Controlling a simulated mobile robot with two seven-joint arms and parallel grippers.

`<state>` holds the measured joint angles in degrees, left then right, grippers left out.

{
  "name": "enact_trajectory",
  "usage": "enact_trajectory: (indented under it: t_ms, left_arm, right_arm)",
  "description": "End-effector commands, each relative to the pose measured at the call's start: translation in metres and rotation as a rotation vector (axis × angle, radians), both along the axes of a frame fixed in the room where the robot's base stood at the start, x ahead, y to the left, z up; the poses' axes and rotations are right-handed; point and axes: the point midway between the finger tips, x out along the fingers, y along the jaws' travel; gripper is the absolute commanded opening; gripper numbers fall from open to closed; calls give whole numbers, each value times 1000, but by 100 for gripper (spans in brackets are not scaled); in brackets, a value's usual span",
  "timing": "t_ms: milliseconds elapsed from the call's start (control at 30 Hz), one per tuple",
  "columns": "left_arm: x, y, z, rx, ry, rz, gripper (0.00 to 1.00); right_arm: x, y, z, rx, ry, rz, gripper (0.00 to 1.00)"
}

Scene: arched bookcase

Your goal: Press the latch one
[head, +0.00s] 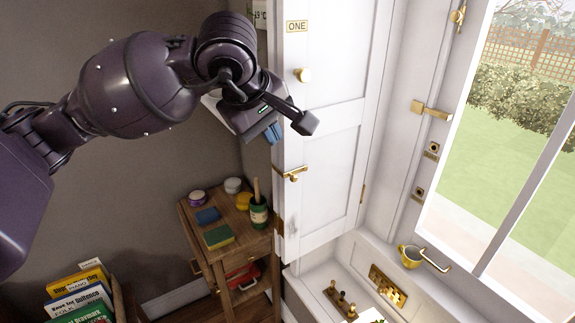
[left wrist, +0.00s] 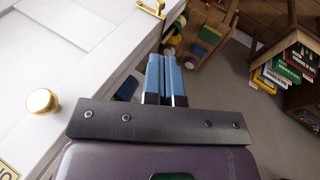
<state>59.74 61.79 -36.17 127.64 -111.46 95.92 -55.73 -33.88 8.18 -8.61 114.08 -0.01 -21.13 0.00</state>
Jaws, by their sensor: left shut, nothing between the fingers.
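A tall white door panel (head: 318,150) carries a small plate reading ONE (head: 297,27) at its top. Below the plate is a round brass knob (head: 304,75). A brass latch (head: 291,173) sits lower, at the panel's left edge. In the left wrist view the latch (left wrist: 151,9) is at the top and the knob (left wrist: 42,101) at the left. My left gripper (head: 273,133), with blue fingers, is beside the panel's left edge, above the latch in the head view and apart from it. Its fingers (left wrist: 163,62) are shut and empty. My right gripper is not in view.
A wooden side table (head: 226,249) with jars, a brush in a green jar (head: 258,214) and sponges stands left of the panel. Books (head: 78,297) are at the lower left.

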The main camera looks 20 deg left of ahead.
Motion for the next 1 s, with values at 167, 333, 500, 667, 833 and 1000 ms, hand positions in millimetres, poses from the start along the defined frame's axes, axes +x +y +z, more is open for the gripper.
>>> enact_trajectory:
  t_ms: [167,333,500,667,833,1000]
  left_arm:
    - [7,-2,-13,-2,5,0,0]
    - [20,-4,-37,-2,6,0,0]
    - [34,-7,-63,-3,5,0,0]
    - [48,-10,-87,-2,5,1,0]
    - [59,-12,-107,-2,5,1,0]
    - [65,-14,-119,-3,3,-1,0]
  right_arm:
    - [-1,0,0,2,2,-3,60]
    - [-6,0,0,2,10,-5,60]
    - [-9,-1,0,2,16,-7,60]
    - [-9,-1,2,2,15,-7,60]
    - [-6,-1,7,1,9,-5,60]
    - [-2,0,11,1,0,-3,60]
